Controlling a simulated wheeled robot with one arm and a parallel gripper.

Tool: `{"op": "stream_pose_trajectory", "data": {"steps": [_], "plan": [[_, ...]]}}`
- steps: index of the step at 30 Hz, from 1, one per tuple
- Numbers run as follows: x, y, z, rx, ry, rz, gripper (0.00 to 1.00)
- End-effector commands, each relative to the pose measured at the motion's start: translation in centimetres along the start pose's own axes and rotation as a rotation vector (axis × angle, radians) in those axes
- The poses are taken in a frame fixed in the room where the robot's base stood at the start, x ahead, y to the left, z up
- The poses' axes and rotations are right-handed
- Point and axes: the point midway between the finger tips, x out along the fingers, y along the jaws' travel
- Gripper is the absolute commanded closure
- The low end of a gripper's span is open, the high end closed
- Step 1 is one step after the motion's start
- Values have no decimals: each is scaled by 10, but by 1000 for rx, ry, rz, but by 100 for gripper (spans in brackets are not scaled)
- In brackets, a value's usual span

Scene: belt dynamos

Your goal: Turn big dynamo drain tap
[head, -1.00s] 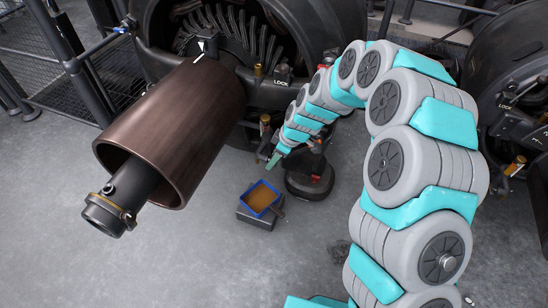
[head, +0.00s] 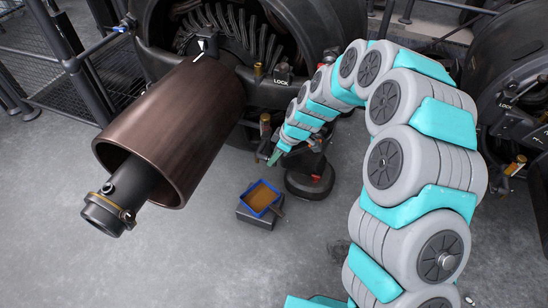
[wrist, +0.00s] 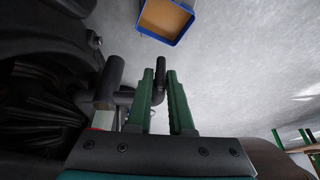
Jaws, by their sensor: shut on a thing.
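The big dynamo (head: 300,40) stands at the back centre, with its brown drum (head: 175,125) reaching towards the front left. In the wrist view, my gripper's two green fingers (wrist: 161,80) stand on either side of a black tap handle (wrist: 160,67), which joins a dark pipe fitting on the left. My gripper is shut on this handle. In the head view, my gripper (head: 274,158) is low at the dynamo's front, and the tap there is too small to make out.
A blue tray (head: 261,212) with brownish contents sits on a dark block on the floor just below my gripper; it also shows at the wrist view's top (wrist: 146,28). A round black base (head: 308,186) stands right of it.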

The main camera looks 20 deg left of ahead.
Motion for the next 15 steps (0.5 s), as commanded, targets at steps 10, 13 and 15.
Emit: {"op": "stream_pose_trajectory", "data": {"steps": [10,13,15], "plan": [[5,4,1,67,0,-154,100],[4,5,1,81,0,-190,100],[3,5,0,88,1,-209,100]]}}
